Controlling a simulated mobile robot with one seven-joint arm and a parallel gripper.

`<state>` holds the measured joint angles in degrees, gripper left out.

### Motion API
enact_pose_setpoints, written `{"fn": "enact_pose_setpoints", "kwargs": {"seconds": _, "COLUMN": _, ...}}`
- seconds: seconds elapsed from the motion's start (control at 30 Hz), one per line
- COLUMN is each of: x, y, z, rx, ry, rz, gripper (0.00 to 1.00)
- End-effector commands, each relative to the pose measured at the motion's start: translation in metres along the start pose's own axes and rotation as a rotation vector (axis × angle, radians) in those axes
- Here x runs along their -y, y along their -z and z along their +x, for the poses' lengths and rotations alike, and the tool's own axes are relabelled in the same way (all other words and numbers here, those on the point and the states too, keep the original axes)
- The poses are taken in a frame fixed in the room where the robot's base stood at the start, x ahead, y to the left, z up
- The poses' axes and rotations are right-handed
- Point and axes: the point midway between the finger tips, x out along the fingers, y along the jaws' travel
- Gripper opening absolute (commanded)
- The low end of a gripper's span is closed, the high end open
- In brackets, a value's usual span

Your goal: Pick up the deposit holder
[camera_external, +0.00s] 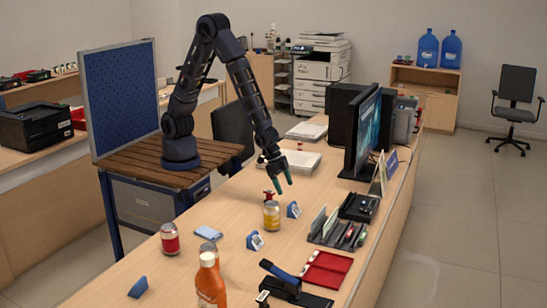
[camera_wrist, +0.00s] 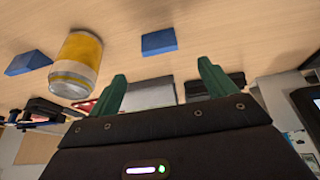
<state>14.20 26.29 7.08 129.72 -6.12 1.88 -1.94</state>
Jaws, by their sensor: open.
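I cannot tell for sure which object is the deposit holder. Small blue wedge-shaped holders stand on the counter: one (camera_external: 294,210) right of the yellow-labelled jar, one (camera_external: 255,241) in front of it, and one (camera_external: 138,287) at the near left. Two show their white faces. In the wrist view, one blue block (camera_wrist: 158,42) lies beyond the fingertips and another (camera_wrist: 27,62) is at the left. My gripper (camera_external: 283,186) hangs above the counter, just above the jar and the nearest holder, touching neither. Its green fingers (camera_wrist: 161,72) are apart with nothing between them.
The yellow-labelled jar (camera_external: 271,216) stands below my gripper, and also shows in the wrist view (camera_wrist: 77,62). A red-labelled jar (camera_external: 169,239), an orange bottle (camera_external: 210,282), a stapler-like tool (camera_external: 283,283), a red tray (camera_external: 327,268) and a monitor (camera_external: 363,133) are around.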

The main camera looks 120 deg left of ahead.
Motion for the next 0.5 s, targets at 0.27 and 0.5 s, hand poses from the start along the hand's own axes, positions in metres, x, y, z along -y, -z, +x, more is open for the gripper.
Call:
{"fn": "enact_pose_setpoints", "kwargs": {"seconds": 0.27, "x": 0.000, "y": -0.002, "z": 0.024, "rx": 0.002, "ry": 0.003, "rz": 0.001, "gripper": 0.84}}
{"fn": "enact_pose_setpoints", "kwargs": {"seconds": 0.5, "x": 0.000, "y": -0.001, "z": 0.052, "rx": 0.001, "ry": 0.003, "rz": 0.001, "gripper": 0.84}}
